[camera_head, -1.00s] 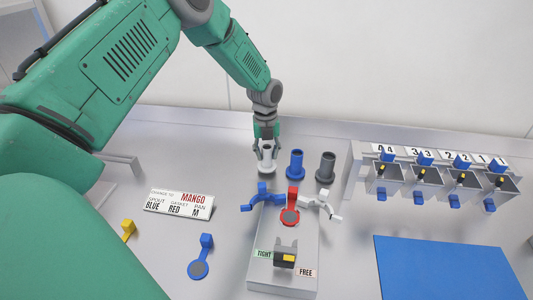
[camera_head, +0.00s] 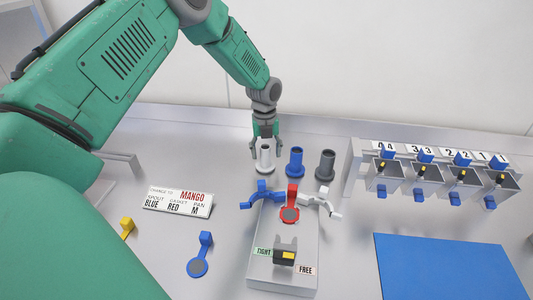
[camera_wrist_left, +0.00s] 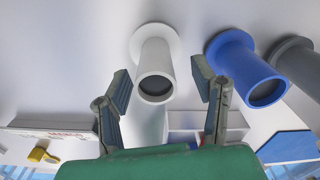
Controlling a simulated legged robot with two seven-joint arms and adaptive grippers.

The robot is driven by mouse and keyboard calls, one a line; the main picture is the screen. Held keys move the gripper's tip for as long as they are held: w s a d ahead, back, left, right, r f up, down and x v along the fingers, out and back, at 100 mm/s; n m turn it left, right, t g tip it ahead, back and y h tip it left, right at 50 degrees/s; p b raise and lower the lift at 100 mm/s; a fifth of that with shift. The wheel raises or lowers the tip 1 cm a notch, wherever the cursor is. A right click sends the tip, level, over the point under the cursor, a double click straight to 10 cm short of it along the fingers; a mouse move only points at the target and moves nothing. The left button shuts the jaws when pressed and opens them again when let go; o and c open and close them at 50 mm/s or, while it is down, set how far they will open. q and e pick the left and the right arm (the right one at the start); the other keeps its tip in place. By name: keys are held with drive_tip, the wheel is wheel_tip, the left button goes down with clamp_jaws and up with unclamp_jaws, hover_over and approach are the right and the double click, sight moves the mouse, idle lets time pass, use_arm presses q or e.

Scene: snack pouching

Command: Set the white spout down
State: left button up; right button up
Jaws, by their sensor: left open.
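The white spout (camera_head: 265,160) stands upright on the grey table, left of the blue spout (camera_head: 296,163) and the dark grey spout (camera_head: 326,166). My left gripper (camera_head: 265,143) is open above and around the top of the white spout. In the left wrist view, the white spout (camera_wrist_left: 155,70) lies between the spread fingers (camera_wrist_left: 165,92), with clear gaps on both sides. The blue spout (camera_wrist_left: 243,67) stands to its right there. My right gripper is not in view.
A fixture block (camera_head: 283,235) with blue, red and white levers stands just in front of the spouts. A sign (camera_head: 180,203) reads MANGO, spout BLUE. A rack of hoppers (camera_head: 440,180) stands at right, a blue mat (camera_head: 445,268) before it.

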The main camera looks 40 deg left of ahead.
use_arm(q)
drive_tip(key=r, duration=1.1)
drive_tip(key=shift+a+r, duration=0.15)
drive_tip(key=shift+a, duration=0.15)
